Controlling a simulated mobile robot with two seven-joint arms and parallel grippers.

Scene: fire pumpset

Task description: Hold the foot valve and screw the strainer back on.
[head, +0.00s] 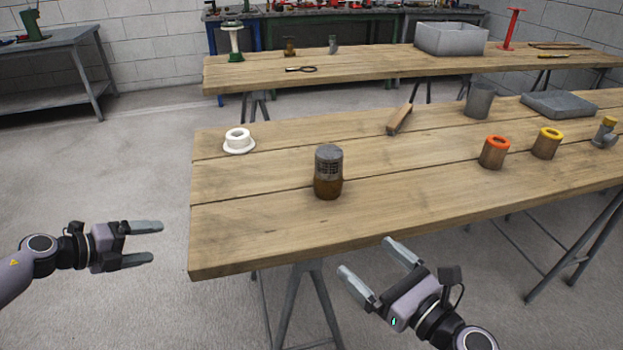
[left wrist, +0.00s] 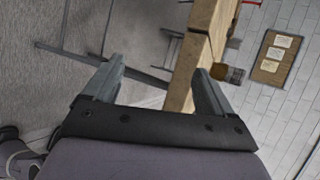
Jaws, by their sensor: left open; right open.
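The foot valve (head: 328,189) is a brown, brass-like body standing upright near the front of the near table. The grey strainer (head: 329,158), with dark slots, sits on top of it; I cannot tell how tightly they are joined. Both show small in the left wrist view, the valve as a brown end (left wrist: 219,71) and the strainer as a darker end (left wrist: 235,76). My left gripper (head: 155,242) is open and empty, off the table's left end. My right gripper (head: 365,254) is open and empty, in front of the table's front edge.
A white flanged ring (head: 238,142) lies at the left of the near table (head: 255,225). The table around the valve is clear.

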